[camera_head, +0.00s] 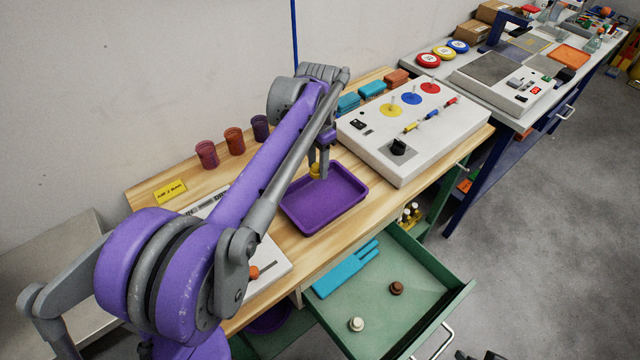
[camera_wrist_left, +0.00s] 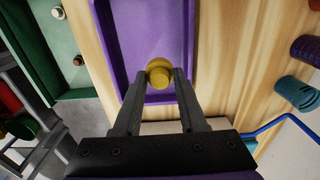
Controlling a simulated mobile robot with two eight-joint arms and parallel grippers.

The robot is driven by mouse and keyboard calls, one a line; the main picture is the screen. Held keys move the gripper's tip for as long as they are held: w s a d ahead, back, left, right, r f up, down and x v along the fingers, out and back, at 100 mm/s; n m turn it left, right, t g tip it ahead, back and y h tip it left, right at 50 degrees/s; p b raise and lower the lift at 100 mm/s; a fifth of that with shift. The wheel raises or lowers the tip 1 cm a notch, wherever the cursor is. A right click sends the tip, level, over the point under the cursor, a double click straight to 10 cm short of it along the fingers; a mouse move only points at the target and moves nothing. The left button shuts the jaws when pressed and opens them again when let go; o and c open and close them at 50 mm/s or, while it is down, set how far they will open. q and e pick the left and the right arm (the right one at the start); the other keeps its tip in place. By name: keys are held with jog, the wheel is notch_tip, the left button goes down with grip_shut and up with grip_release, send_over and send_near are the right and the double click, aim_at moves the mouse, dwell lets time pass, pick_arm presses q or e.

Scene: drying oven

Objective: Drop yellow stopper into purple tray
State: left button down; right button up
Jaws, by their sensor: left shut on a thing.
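The yellow stopper (camera_head: 316,171) is held between the fingertips of my left gripper (camera_head: 320,166). In the left wrist view the stopper (camera_wrist_left: 159,75) sits between the two dark fingers of the gripper (camera_wrist_left: 158,80). The purple tray (camera_head: 345,217) lies on the wooden bench and looks empty. The stopper is over the tray's far end in the head view; the tray (camera_wrist_left: 150,35) also shows beneath it in the left wrist view. The exact height above the tray floor is hard to tell.
A white panel box (camera_head: 415,130) with coloured discs and knobs stands right of the tray. An open green drawer (camera_head: 385,315) holds a brown and a white stopper and a blue item. Several cups (camera_head: 207,154) stand by the wall. Bare wood surrounds the tray's front.

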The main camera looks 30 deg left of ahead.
pick_arm(q)
jog(key=shift+s+d+f+b, duration=0.1)
jog(key=shift+s+f+b, duration=0.05)
jog(key=shift+f+b, duration=0.55)
jog(key=b, duration=0.3)
send_over(318, 195)
notch_tip(318, 195, down, 5)
jog(key=shift+s+r, duration=0.1)
jog(key=shift+r, duration=0.1)
jog(key=shift+c, duration=1.9)
grip_release()
jog(key=shift+r, duration=0.1)
notch_tip(318, 195, up, 11)
jog(key=shift+f+p, duration=0.1)
jog(key=shift+p, duration=0.55)
